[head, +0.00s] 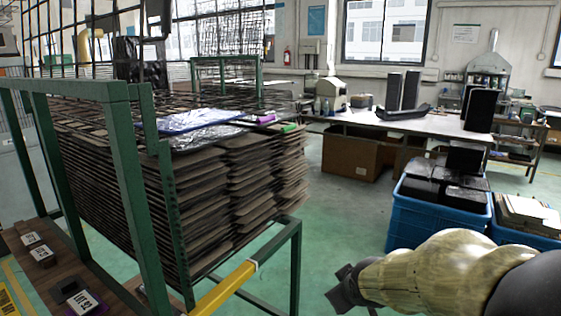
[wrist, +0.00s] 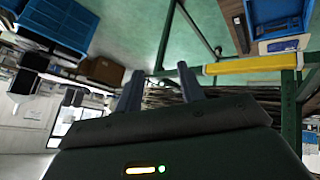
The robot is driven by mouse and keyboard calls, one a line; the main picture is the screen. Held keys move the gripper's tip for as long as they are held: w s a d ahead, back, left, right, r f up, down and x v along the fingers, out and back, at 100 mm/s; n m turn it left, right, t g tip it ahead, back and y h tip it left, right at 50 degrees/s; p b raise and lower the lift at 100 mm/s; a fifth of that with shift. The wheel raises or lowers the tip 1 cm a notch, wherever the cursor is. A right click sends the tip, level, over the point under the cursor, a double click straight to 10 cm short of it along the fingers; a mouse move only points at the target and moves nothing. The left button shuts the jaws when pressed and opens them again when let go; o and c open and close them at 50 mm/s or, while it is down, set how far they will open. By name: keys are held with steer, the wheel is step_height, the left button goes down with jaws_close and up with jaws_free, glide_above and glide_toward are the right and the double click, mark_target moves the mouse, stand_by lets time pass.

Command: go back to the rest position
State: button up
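My gripper (head: 350,288) is at the lower right of the head view, at the end of my arm in its beige cover. It is over the floor, to the right of the green rack (head: 126,190) and apart from it. In the wrist view my gripper (wrist: 159,82) shows two dark fingers standing apart with nothing between them. The wrist picture is turned over, with the floor towards the top. The rack holds stacks of brown tray panels (head: 265,180).
A yellow bar (head: 222,288) crosses the rack's near side; it also shows in the wrist view (wrist: 250,65). A blue crate (head: 430,222) with black parts stands at the right, close behind my arm. A white worktable (head: 400,128) stands behind. Green floor between rack and crate is clear.

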steer(key=s+f+m+g, duration=0.6)
steer(key=s+f, duration=0.3)
steer(key=s, duration=0.5)
step_height(320, 180, up, 15)
steer(key=p, duration=1.5)
steer(key=shift+w+d+r, duration=0.15)
steer(key=shift+w+d, duration=0.05)
steer(key=shift+d, duration=0.2)
steer(key=shift+d, duration=0.15)
